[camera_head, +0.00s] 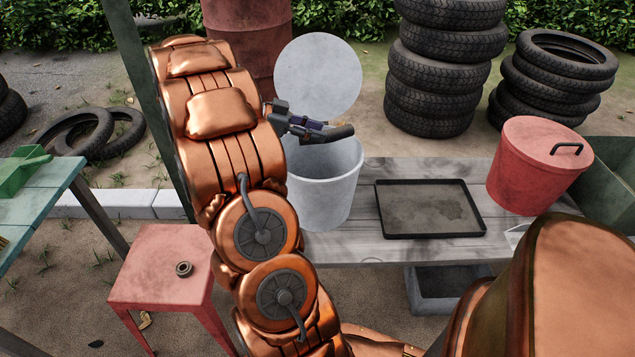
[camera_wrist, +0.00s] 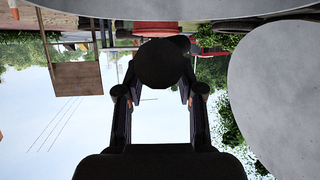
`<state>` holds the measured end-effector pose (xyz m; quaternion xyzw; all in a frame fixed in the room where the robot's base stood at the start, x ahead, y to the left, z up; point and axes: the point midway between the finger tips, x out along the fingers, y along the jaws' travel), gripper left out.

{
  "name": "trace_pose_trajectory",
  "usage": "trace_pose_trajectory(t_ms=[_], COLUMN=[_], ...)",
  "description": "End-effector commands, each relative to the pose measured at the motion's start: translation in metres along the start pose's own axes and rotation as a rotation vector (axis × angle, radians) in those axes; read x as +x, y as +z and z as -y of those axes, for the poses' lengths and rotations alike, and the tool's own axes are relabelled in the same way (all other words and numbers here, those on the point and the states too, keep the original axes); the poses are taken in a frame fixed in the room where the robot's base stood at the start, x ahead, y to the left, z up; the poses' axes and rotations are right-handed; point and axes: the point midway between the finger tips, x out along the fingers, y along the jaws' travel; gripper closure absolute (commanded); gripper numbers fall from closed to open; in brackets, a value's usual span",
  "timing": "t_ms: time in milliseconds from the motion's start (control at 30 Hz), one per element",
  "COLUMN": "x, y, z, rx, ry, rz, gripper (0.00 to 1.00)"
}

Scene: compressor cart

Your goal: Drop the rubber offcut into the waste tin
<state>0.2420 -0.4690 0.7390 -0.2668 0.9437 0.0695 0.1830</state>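The rubber offcut (camera_head: 336,132) is a short, dark, curved piece. My gripper (camera_head: 312,127) is shut on it and holds it over the open mouth of a grey round tin (camera_head: 322,200). The offcut sticks out to the right of the fingers, and seems above the tin's rim. In the wrist view the offcut (camera_wrist: 163,63) is a dark rounded end between the two fingers (camera_wrist: 160,95). A round grey lid (camera_head: 318,75) stands raised behind the tin; it also fills the right of the wrist view (camera_wrist: 285,95). The tin's inside is mostly hidden.
A black shallow tray (camera_head: 430,222) and a red lidded tin (camera_head: 540,165) with a black handle stand on the grey plank bench (camera_head: 350,245). A red stool (camera_head: 160,265) with a small dark ring (camera_head: 184,268) is at lower left. Tyre stacks (camera_head: 445,65) stand behind.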

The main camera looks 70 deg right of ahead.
Motion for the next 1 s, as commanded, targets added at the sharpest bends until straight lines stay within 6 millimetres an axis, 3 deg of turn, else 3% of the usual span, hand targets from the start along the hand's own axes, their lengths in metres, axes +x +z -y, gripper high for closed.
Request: trace_pose_trajectory(t_ms=[200, 567, 767, 1000], x=[0.0, -0.003, -0.028, -0.075], y=[0.0, 0.0, -0.001, -0.001], z=[0.0, 0.0, 0.001, 0.001], rx=[0.0, 0.001, 0.003, 0.004], ry=[0.0, 0.0, -0.001, -0.002], rz=[0.0, 0.0, 0.0, 0.0], gripper=[0.38, 0.38, 0.38, 0.38])
